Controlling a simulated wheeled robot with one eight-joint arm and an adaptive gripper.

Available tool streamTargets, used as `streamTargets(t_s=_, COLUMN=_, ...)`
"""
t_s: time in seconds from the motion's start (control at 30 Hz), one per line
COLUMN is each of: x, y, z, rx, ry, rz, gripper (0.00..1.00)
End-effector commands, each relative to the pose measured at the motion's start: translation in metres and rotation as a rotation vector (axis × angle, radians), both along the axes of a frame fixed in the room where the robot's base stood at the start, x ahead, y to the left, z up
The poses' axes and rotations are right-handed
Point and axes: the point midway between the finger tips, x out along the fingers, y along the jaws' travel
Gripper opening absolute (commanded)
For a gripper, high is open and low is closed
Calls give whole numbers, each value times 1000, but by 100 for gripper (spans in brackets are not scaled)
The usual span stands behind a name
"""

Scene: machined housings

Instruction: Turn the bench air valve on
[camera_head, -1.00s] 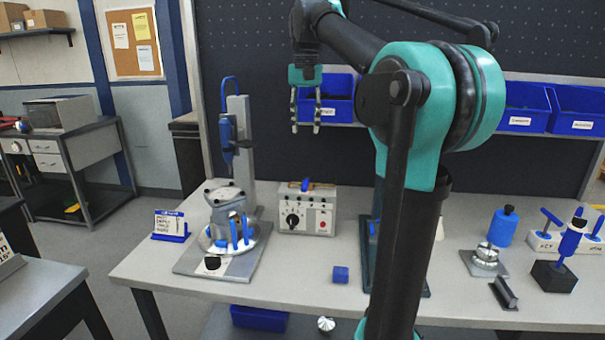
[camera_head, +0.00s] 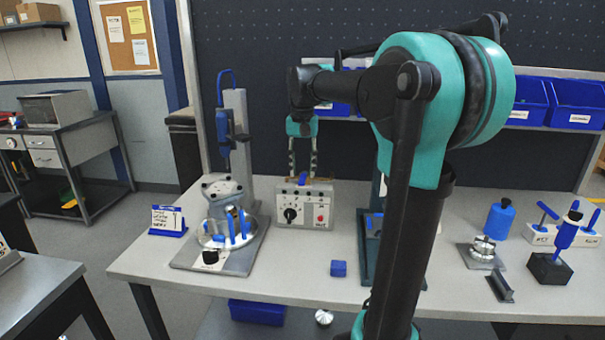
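A grey control box (camera_head: 305,209) stands on the bench, with a black dial and a red button on its front. On its top is a small brass-coloured fitting with a blue lever (camera_head: 302,179), which looks like the air valve. My gripper (camera_head: 302,174) points down over the top of the box. Its two fingers are apart, one on each side of the blue lever in the picture. I cannot tell whether they touch it. The fingertips partly cover the fitting.
A fixture with a blue tool on a column (camera_head: 236,130) and a round plate (camera_head: 228,235) stand left of the box. Blue bins (camera_head: 577,103) hang behind. My arm hides part of the bench.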

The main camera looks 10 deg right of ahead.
Motion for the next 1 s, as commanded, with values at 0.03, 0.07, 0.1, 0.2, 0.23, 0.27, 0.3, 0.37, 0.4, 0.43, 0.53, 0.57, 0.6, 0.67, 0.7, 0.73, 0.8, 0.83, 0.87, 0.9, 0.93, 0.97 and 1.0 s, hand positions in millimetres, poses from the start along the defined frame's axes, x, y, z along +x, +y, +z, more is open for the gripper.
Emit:
streamTargets(t_s=0.03, x=0, y=0, z=-6, rx=0, ry=0, rz=0, gripper=37)
streamTargets(t_s=0.07, x=0, y=0, z=-9, rx=0, ry=0, rz=0, gripper=37)
streamTargets(t_s=0.1, x=0, y=0, z=-12, rx=0, ry=0, rz=0, gripper=37)
streamTargets(t_s=0.2, x=0, y=0, z=-17, rx=0, ry=0, rz=0, gripper=37)
streamTargets(t_s=0.23, x=0, y=0, z=-17, rx=0, ry=0, rz=0, gripper=37)
streamTargets(t_s=0.27, x=0, y=0, z=-18, rx=0, ry=0, rz=0, gripper=37)
streamTargets(t_s=0.3, x=0, y=0, z=-18, rx=0, ry=0, rz=0, gripper=37)
streamTargets(t_s=0.37, x=0, y=0, z=-18, rx=0, ry=0, rz=0, gripper=37)
streamTargets(t_s=0.4, x=0, y=0, z=-18, rx=0, ry=0, rz=0, gripper=37)
streamTargets(t_s=0.43, x=0, y=0, z=-18, rx=0, ry=0, rz=0, gripper=37)
streamTargets(t_s=0.53, x=0, y=0, z=-18, rx=0, ry=0, rz=0, gripper=33)
streamTargets(t_s=0.57, x=0, y=0, z=-18, rx=0, ry=0, rz=0, gripper=30)
streamTargets(t_s=0.6, x=0, y=0, z=-18, rx=0, ry=0, rz=0, gripper=25)
streamTargets(t_s=0.67, x=0, y=0, z=-18, rx=0, ry=0, rz=0, gripper=17)
streamTargets(t_s=0.7, x=0, y=0, z=-18, rx=0, ry=0, rz=0, gripper=12)
streamTargets(t_s=0.73, x=0, y=0, z=-18, rx=0, ry=0, rz=0, gripper=8)
streamTargets(t_s=0.8, x=0, y=0, z=-18, rx=0, ry=0, rz=0, gripper=0)
streamTargets(t_s=0.83, x=0, y=0, z=-18, rx=0, ry=0, rz=0, gripper=0)
streamTargets(t_s=0.87, x=0, y=0, z=-18, rx=0, ry=0, rz=0, gripper=0)
streamTargets(t_s=0.9, x=0, y=0, z=-18, rx=0, ry=0, rz=0, gripper=0)
streamTargets(t_s=0.93, x=0, y=0, z=-18, rx=0, ry=0, rz=0, gripper=0)
streamTargets(t_s=0.97, x=0, y=0, z=-18, rx=0, ry=0, rz=0, gripper=0)
streamTargets(t_s=1.0, x=0, y=0, z=-18, rx=0, ry=0, rz=0, gripper=0)
